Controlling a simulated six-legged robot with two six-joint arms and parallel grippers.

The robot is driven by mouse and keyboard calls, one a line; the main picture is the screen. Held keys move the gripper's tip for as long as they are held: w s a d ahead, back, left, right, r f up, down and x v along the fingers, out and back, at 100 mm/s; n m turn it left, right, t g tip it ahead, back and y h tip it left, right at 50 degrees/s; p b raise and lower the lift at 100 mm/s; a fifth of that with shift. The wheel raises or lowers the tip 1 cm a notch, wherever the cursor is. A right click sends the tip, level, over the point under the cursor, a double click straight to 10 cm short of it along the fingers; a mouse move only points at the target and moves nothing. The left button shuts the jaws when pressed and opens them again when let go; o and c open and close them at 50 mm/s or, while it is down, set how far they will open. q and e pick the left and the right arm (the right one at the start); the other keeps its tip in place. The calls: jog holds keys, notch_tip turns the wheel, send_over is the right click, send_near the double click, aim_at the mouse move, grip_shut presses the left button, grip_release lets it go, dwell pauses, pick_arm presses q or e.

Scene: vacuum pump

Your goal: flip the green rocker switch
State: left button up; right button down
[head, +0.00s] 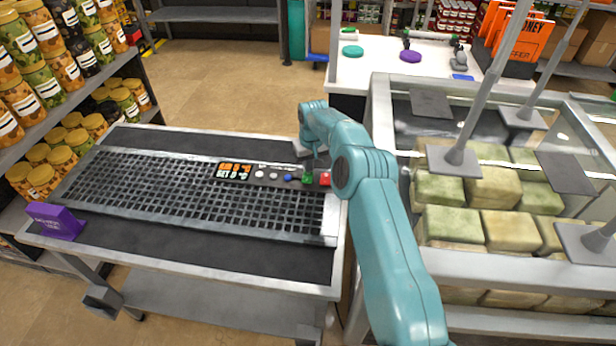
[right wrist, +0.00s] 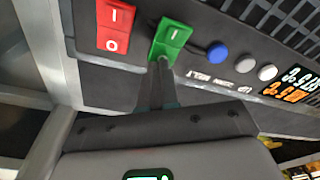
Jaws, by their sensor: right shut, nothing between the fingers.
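The green rocker switch (head: 307,180) is on the control strip of the vacuum pump machine (head: 180,190), beside a red rocker switch (head: 325,179). In the right wrist view the green switch (right wrist: 172,38) is large, and the red switch (right wrist: 115,27) is left of it. My right gripper (head: 314,160) is over the strip. In the right wrist view its closed fingertips (right wrist: 162,64) are at the lower edge of the green switch; I cannot tell whether they touch it. Nothing is held. My left gripper is not in view.
A blue button (right wrist: 217,53) and pale buttons (right wrist: 244,64) sit near the green switch, with an orange display (head: 233,171) further along. A purple block (head: 56,221) stands at the table's left end. A glass-sided case of blocks (head: 493,188) is close on the right.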

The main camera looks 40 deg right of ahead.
jog(key=shift+r, duration=0.15)
notch_tip(320, 180, up, 7)
jog(key=p, duration=0.4)
dwell(0.4)
dwell(0.3)
